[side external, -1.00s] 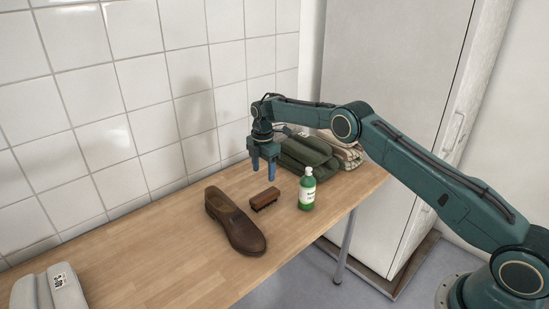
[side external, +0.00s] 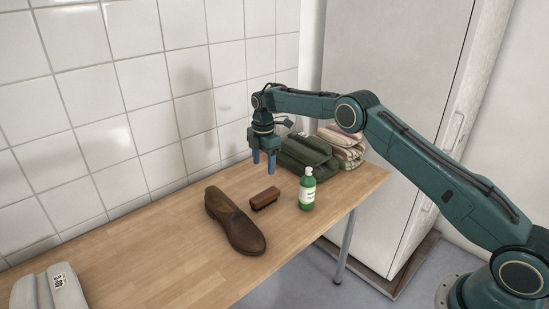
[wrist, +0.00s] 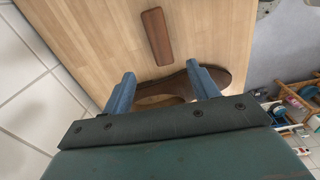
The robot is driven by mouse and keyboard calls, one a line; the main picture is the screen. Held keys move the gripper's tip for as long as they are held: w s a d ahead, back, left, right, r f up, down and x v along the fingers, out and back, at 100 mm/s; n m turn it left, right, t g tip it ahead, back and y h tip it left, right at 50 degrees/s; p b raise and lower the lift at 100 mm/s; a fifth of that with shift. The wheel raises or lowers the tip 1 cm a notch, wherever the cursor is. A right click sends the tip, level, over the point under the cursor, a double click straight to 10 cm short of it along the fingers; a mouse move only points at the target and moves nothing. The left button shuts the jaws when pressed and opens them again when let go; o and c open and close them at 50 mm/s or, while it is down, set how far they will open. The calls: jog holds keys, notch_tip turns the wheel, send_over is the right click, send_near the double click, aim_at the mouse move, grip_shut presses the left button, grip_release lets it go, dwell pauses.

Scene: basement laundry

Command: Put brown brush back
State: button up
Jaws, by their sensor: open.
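The brown brush (side external: 265,198) lies on the wooden table between the brown shoe (side external: 235,220) and the green bottle. In the wrist view the brush (wrist: 157,37) shows as a long brown block beyond the fingertips, with the shoe (wrist: 220,76) partly hidden behind the fingers. My gripper (side external: 264,169) is open and empty, with its blue fingers pointing down. It is above the table, apart from the brush. In the wrist view the two fingers of my gripper (wrist: 161,75) stand wide apart with nothing held between them.
A green bottle with a white cap (side external: 307,190) stands right of the brush. Folded dark green cloth (side external: 308,152) and a striped cloth (side external: 345,147) lie behind it. A light grey folded item (side external: 50,290) is at the front left. The table (side external: 150,255) is clear at left; a tiled wall borders it.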

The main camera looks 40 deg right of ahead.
jog(key=s+a+r+m+t, duration=0.1)
jog(key=s+r+m, duration=0.4)
jog(key=r, duration=1.1)
jog(key=s+a+r+m+t, duration=0.1)
jog(key=s+r+m, duration=0.2)
jog(key=s+r, duration=0.5)
jog(key=s+a+r+m+t, duration=0.15)
jog(key=s+r, duration=0.25)
jog(key=s, duration=0.8)
jog(key=s+f+m+t, duration=0.1)
jog(key=s+m, duration=0.3)
jog(key=s, duration=0.7)
jog(key=s+f+m+t, duration=0.1)
jog(key=s+f+m, duration=0.2)
jog(key=s, duration=0.9)
jog(key=shift+a+f+m, duration=0.35)
jog(key=shift+a+m, duration=0.05)
jog(key=shift+m, duration=0.05)
